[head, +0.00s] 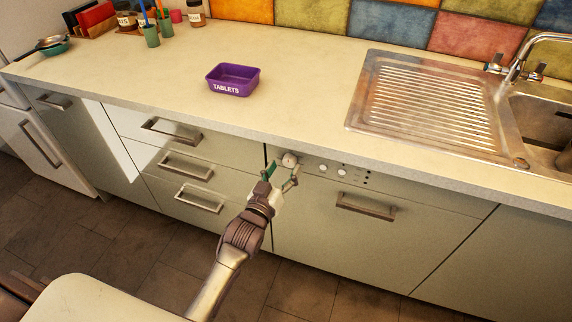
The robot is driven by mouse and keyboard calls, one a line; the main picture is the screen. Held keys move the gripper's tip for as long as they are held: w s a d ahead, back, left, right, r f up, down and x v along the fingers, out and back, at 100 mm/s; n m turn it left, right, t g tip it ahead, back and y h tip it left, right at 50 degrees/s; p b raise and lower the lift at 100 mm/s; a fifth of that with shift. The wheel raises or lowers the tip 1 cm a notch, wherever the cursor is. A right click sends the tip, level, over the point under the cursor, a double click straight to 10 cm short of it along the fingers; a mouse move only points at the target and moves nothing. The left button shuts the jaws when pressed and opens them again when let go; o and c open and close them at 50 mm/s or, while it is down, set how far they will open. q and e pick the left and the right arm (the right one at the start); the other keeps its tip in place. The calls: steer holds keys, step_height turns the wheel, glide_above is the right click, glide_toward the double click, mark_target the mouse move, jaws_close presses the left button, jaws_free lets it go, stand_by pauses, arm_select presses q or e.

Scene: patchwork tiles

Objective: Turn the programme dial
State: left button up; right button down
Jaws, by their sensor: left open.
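The programme dial (290,159) is a round pale knob at the left end of the dishwasher's control strip (357,175), just under the counter edge. My left gripper (283,171) is open, with its two fingers apart at the dial, one on either side in the picture. Whether the fingers touch the dial is too small to tell. The dial's pointer mark cannot be made out. My right gripper is not in view.
The dishwasher door has a bar handle (366,207). Drawers with handles (186,166) are to the left. The worktop (300,80) overhangs the panel and holds a purple tablets tub (233,80). A steel sink (540,115) is at right.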

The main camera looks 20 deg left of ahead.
arm_select(q)
steer(key=shift+w+d, duration=0.15)
steer(key=shift+w, duration=0.85)
steer(key=c, duration=1.1)
steer(key=shift+c, duration=0.2)
